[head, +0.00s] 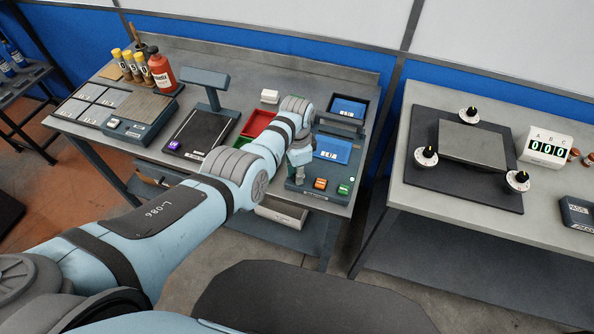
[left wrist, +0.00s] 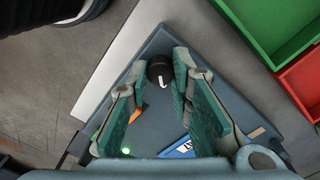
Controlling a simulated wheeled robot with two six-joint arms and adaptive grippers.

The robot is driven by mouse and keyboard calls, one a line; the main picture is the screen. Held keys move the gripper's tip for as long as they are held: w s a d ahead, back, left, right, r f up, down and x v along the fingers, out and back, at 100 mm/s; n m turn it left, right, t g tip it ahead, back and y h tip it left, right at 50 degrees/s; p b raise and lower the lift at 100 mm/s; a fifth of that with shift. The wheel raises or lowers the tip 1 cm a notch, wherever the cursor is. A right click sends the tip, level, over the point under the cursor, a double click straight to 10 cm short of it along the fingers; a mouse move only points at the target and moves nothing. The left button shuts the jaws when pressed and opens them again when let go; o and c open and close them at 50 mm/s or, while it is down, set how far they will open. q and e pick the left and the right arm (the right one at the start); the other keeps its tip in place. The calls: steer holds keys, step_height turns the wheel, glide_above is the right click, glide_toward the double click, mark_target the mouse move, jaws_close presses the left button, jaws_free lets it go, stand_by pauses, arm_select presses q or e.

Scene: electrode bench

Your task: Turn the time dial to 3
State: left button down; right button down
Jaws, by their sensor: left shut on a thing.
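The control unit (head: 300,189) stands at the right front of the left bench, with a blue screen (head: 333,149), an orange button (head: 320,184) and a green button (head: 343,189). My left gripper (head: 298,177) reaches down at the unit's left side and covers the dial there in the head view. In the left wrist view the black dial (left wrist: 158,67) with a white pointer mark sits between the fingertips of my left gripper (left wrist: 157,74), which is shut on it. No scale numbers are readable around the dial. My right gripper is not in view.
Red and green trays (head: 258,123) lie just left of the unit. A scale-like stand (head: 207,92) and a red bottle (head: 161,73) are farther left. A second bench (head: 480,225) on the right carries a plate with several knobs and a display reading 000.

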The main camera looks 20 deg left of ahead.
arm_select(q)
steer(key=shift+m, duration=0.4)
steer(key=c, duration=1.4)
jaws_free()
steer(key=shift+c, duration=0.2)
step_height(320, 180, up, 12)
steer(key=shift+w, duration=0.15)
